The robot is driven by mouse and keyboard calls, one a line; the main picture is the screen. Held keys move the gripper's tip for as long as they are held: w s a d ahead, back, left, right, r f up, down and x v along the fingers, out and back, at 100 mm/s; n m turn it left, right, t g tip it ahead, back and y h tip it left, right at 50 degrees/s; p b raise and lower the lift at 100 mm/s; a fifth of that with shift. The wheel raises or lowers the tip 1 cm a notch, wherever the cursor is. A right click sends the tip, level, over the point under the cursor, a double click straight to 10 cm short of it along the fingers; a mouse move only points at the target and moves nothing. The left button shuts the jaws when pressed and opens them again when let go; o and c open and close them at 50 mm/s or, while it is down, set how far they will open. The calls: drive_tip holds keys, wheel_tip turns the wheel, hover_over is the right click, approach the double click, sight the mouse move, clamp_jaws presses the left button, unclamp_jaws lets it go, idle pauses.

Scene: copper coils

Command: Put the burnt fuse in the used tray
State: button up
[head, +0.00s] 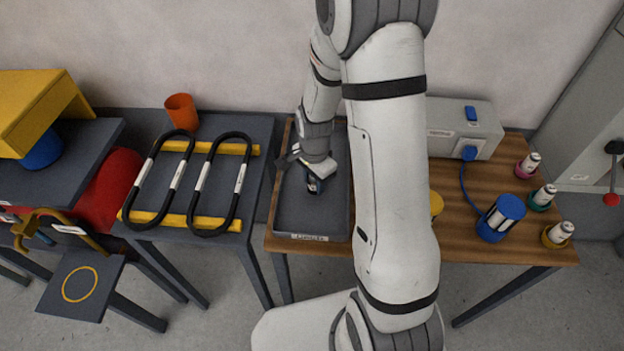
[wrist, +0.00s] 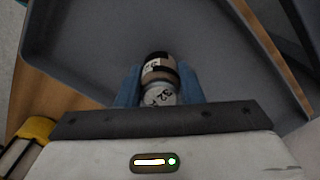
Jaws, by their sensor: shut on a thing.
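The fuse (wrist: 160,78) is a short cylinder with a pale, numbered end and dark, brownish bands. It sits between the two blue fingers of my gripper (wrist: 158,88), which is shut on it. In the head view my gripper (head: 315,182) is over the grey tray (head: 300,217), with the fuse's end just showing below it. The tray also fills much of the wrist view (wrist: 85,45). The tray has a label on its front edge, too blurred to read. I cannot tell whether the fuse touches the tray floor. No other thing shows in the tray.
My arm hides part of the wooden table (head: 450,220). Right of it are a blue holder (head: 503,218), several fuses in coloured rings (head: 543,197) and a grey box (head: 465,125). Left are black coils (head: 220,185) on yellow bars and an orange cup (head: 181,112).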

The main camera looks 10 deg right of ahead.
drive_tip(key=shift+f, duration=0.2)
drive_tip(key=o, duration=1)
drive_tip(key=shift+c, duration=0.2)
drive_tip(key=shift+r, duration=0.1)
wheel_tip(320, 180, up, 11)
drive_tip(key=shift+r, duration=0.2)
drive_tip(key=s+r+n+t, duration=0.1)
drive_tip(key=s+r+n, duration=0.5)
drive_tip(key=s, duration=0.2)
drive_tip(key=s+d+r+n+t, duration=0.1)
drive_tip(key=s+r+n+t, duration=0.1)
drive_tip(key=s+r+n, duration=0.4)
drive_tip(key=shift+s+d+n, duration=0.2)
drive_tip(key=shift+s+n, duration=0.1)
drive_tip(key=shift+s, duration=0.85)
